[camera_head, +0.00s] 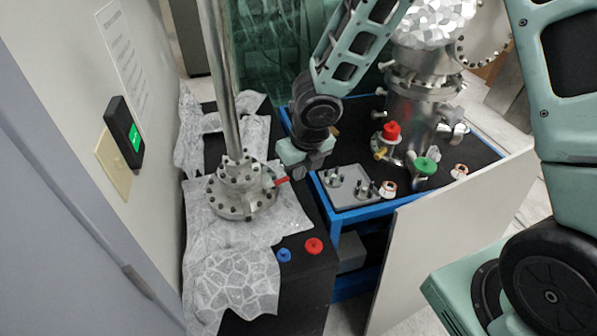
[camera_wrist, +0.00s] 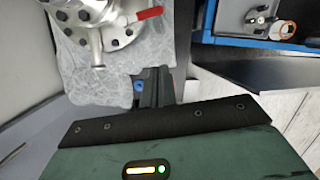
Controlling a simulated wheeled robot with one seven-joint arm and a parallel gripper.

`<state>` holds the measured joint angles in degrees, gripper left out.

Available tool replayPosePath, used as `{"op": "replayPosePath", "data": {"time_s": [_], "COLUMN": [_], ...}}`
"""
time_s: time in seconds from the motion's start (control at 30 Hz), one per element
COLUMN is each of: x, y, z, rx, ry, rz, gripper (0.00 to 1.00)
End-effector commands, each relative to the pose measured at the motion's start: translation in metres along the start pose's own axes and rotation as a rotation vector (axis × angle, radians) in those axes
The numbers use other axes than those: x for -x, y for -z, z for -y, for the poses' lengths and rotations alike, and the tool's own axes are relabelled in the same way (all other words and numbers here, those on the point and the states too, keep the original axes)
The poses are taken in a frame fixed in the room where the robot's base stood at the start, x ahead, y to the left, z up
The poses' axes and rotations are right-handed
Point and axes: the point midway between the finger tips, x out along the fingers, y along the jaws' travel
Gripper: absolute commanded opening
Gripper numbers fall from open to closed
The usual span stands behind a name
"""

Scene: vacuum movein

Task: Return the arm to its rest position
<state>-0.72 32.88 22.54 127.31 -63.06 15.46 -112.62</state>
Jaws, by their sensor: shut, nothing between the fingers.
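My arm (camera_head: 345,60) reaches down from the top of the head view, bent at the dark wrist joint. My gripper (camera_head: 308,172) is beside the steel flanged column (camera_head: 242,190), close to its red-handled valve (camera_head: 276,182); whether they touch is hard to tell. In the wrist view my gripper (camera_wrist: 153,86) shows its dark fingers together, with nothing between them. The flange (camera_wrist: 112,32) and red handle (camera_wrist: 148,13) lie beyond the fingers in that view. The fingertips are small and partly dark in the head view.
The column stands on wrapping sheet over a black bench (camera_head: 310,262) with a blue knob (camera_head: 284,255) and red knob (camera_head: 314,246). A blue-framed table (camera_head: 345,215) holds a steel vessel (camera_head: 412,115) and a grey tray (camera_head: 345,187). A pale panel (camera_head: 440,235) leans in front; a wall (camera_head: 75,75) is left.

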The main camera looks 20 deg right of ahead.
Motion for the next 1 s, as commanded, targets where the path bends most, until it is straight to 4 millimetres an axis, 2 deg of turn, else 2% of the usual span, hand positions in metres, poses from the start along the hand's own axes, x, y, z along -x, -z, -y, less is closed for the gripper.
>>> {"op": "replayPosePath", "data": {"time_s": [0.47,0.57,0.67,0.77,1.0], "x": [0.0,0.008,0.024,0.045,0.092], "y": [0.0,0.005,0.018,0.04,0.108], "z": [0.0,-0.004,-0.013,-0.024,-0.052], "rx": [-0.001,-0.12,-0.371,-0.717,-1.593], "ry": [0.0,0.013,0.039,0.07,0.141], "rz": [0.0,-0.001,-0.005,-0.011,-0.038], "gripper": [0.0,0.0,0.0,0.0,0.0]}}
